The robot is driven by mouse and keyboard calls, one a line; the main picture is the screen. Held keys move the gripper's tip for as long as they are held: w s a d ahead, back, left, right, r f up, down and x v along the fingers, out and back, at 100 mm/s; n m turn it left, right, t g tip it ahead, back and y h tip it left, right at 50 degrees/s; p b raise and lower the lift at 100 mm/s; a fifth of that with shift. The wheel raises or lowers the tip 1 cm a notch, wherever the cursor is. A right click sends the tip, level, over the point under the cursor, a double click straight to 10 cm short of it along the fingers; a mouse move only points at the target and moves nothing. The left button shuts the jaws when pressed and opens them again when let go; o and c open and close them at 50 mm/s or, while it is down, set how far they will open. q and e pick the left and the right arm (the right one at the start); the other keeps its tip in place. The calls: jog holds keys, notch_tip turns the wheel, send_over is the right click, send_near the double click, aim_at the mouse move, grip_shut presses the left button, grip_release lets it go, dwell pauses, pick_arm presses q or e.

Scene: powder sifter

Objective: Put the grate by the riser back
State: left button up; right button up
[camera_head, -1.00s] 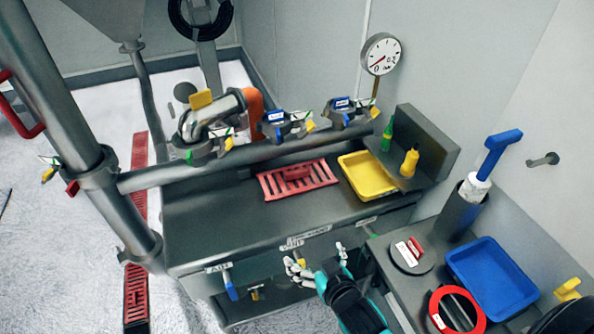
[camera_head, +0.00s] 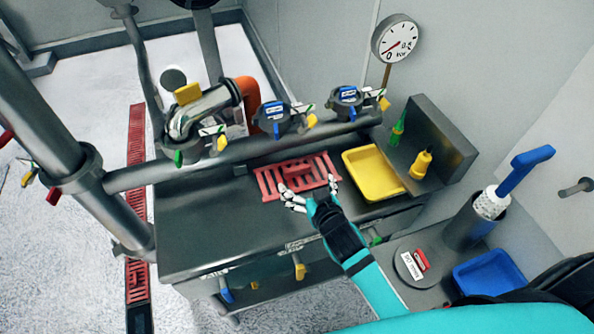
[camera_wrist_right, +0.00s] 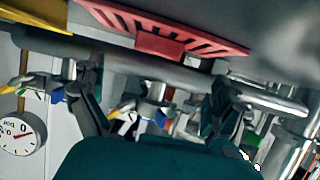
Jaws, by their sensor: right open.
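A red slotted grate (camera_head: 270,181) with a raised red handle block (camera_head: 297,168) lies flat on the dark bench top. It also shows at the top of the right wrist view (camera_wrist_right: 215,42), its handle (camera_wrist_right: 160,46) near the middle. My right gripper (camera_head: 308,188) is open and empty at the grate's near edge, fingers spread on either side of the handle's line; I cannot tell whether it touches. The riser, a thick grey pipe (camera_head: 62,130), stands at the left. Red grating (camera_head: 136,150) runs along a floor channel beside it. My left gripper is not in view.
A yellow tray (camera_head: 372,172) lies just right of the grate. A grey pipe with several valves (camera_head: 276,117) crosses behind it. A gauge (camera_head: 396,40) stands at the back. A blue tray (camera_head: 490,275) is at the right. The bench's left part is clear.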

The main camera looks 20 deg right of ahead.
aim_at(298, 170)
jog(key=x, duration=0.3)
jog(key=shift+w+f, duration=0.2)
jog(key=shift+w, duration=0.25)
jog(key=shift+w+p, duration=0.3)
jog(key=shift+p, duration=0.15)
jog(key=p+x, duration=0.1)
jog(key=x, duration=0.2)
jog(key=shift+w+d+f, duration=0.15)
jog(key=shift+w+f, duration=0.05)
jog(key=shift+f, duration=0.05)
jog(key=shift+w+f, duration=0.2)
jog(key=shift+w, duration=0.25)
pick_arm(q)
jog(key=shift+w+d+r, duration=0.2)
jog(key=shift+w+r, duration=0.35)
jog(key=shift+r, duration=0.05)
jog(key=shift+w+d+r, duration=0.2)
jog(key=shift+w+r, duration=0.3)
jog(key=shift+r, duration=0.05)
pick_arm(e)
jog(key=shift+s, duration=0.1)
jog(key=shift+c, duration=0.9)
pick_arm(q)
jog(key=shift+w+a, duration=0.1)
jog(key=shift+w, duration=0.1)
pick_arm(e)
jog(key=c, duration=1.3)
